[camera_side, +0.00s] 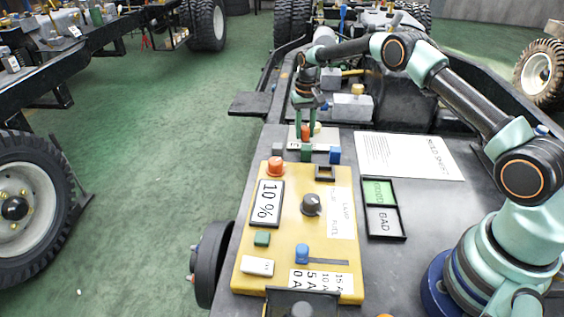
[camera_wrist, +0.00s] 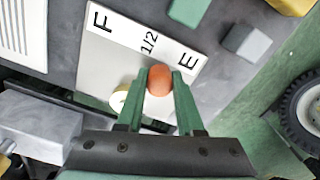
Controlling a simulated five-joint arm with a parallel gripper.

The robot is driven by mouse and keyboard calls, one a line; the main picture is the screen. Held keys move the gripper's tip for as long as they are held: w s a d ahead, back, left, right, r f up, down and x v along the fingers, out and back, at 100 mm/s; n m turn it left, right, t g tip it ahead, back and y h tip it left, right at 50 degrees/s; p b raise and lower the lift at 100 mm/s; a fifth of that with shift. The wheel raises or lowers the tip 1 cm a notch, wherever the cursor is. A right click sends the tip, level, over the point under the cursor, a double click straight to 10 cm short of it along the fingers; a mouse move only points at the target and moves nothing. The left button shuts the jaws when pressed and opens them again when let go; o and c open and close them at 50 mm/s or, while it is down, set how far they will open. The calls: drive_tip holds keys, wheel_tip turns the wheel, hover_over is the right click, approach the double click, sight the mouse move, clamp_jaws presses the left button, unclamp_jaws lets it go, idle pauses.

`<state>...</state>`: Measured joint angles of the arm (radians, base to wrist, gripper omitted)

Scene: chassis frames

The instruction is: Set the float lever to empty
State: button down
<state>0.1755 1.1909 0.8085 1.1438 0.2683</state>
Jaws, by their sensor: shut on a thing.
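The float lever's orange knob (camera_wrist: 160,80) is between the two green fingers of my gripper (camera_wrist: 158,92) in the wrist view, and the fingers are shut on it. The label plate (camera_wrist: 100,62) is marked F, 1/2 and E. The knob appears on the side between the 1/2 and E marks, but its height makes the exact setting hard to tell. A pale round piece (camera_wrist: 118,100) shows beside the left finger. In the side view my gripper (camera_side: 305,133) points down over the plate, and the lever is mostly hidden.
A green block (camera_side: 306,152), blue block (camera_side: 335,154) and grey block (camera_side: 278,149) stand close in front of the plate. A yellow panel (camera_side: 285,220) with knobs lies nearer. A paper sheet (camera_side: 410,155) and a sorting tray (camera_side: 404,222) lie to the right.

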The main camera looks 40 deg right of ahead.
sight(303, 127)
drive_tip(key=shift+w+r+m, duration=0.1)
drive_tip(key=shift+w+m, duration=0.2)
drive_tip(key=shift+m, duration=0.2)
drive_tip(key=shift+w+a, duration=0.1)
drive_tip(key=c, duration=0.5)
unclamp_jaws()
drive_tip(key=shift+c, duration=0.2)
wheel_tip(303, 127, up, 12)
